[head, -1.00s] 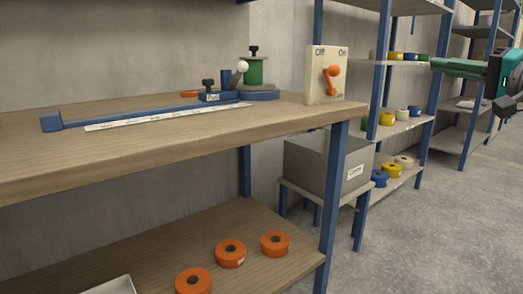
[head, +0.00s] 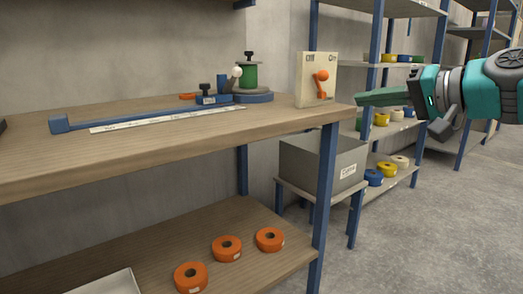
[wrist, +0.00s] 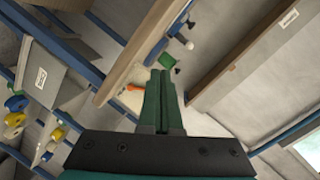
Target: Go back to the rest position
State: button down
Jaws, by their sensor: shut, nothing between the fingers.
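My gripper (head: 362,99) is at the right of the head view, pointing left, in front of the shelves. Its green fingers are together and empty. In the wrist view the shut fingers (wrist: 161,80) point towards the wooden bench edge and the switch area. The switch box (head: 316,80) with an orange lever (head: 320,84) stands at the right end of the bench (head: 200,137), just left of the fingertips in the head view. The orange lever also shows beyond the fingers in the wrist view (wrist: 134,87).
A blue rail tool (head: 150,115) with a white strip lies on the bench, near a green spool (head: 247,76). Orange rolls (head: 227,249) sit on the lower shelf. A grey bin (head: 322,163) stands right of the bench. Shelves with coloured rolls (head: 387,169) are behind. Floor at right is clear.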

jog(key=s+a+f+n+g+h+p, duration=0.2)
jog(key=s+a+f+g, duration=0.2)
jog(key=s+a+f, duration=0.45)
jog(key=s+a+f+n+g+h+p, duration=0.25)
jog(key=s+a+f, duration=0.2)
jog(key=f, duration=0.65)
jog(key=s+d+f+g+h+p, duration=0.1)
jog(key=s+d+f+g+h, duration=0.1)
jog(key=s+f, duration=0.5)
jog(key=s+d+f+m+g+h+p, duration=0.1)
jog(key=s+d+f+g+h, duration=0.2)
jog(key=s+d+f+g, duration=0.2)
jog(key=s+f, duration=0.3)
jog(key=s, duration=0.3)
jog(key=shift+s+d+h, duration=0.35)
jog(key=shift+s+d, duration=0.05)
jog(key=shift+f, duration=0.1)
